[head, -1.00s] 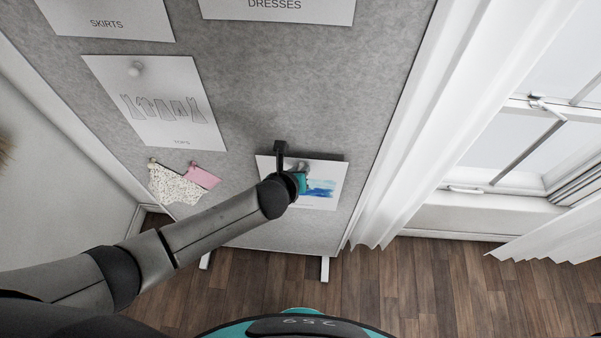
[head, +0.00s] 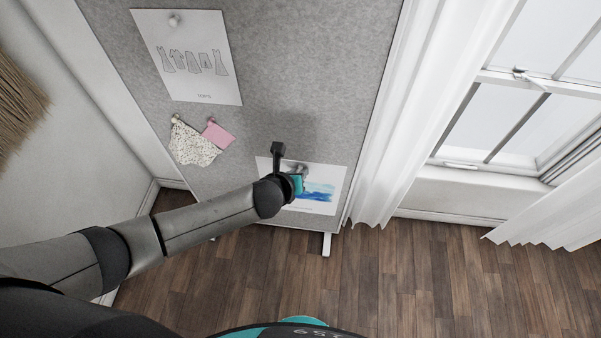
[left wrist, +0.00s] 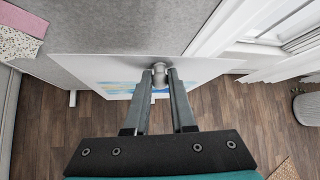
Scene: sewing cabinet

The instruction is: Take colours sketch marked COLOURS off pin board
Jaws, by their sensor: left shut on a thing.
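The colours sketch (head: 328,178) is a white sheet with a blue patch, low in front of the pin board (head: 310,80) in the head view. Its caption is too small to read. My left gripper (head: 300,171) is at the sheet's upper left part, shut on the grey pin (left wrist: 160,70) at the sketch. In the left wrist view the sheet (left wrist: 205,68) spreads beyond the fingertips and covers part of the board's lower edge, seemingly clear of the board. A shadow falls on the board above it. My right gripper is not in view.
A tops sheet (head: 187,70) and fabric swatches, one patterned (head: 190,148) and one pink (head: 217,134), hang on the board at left. White curtains (head: 400,130) and a window stand at right. The wooden floor (head: 420,280) in front is clear.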

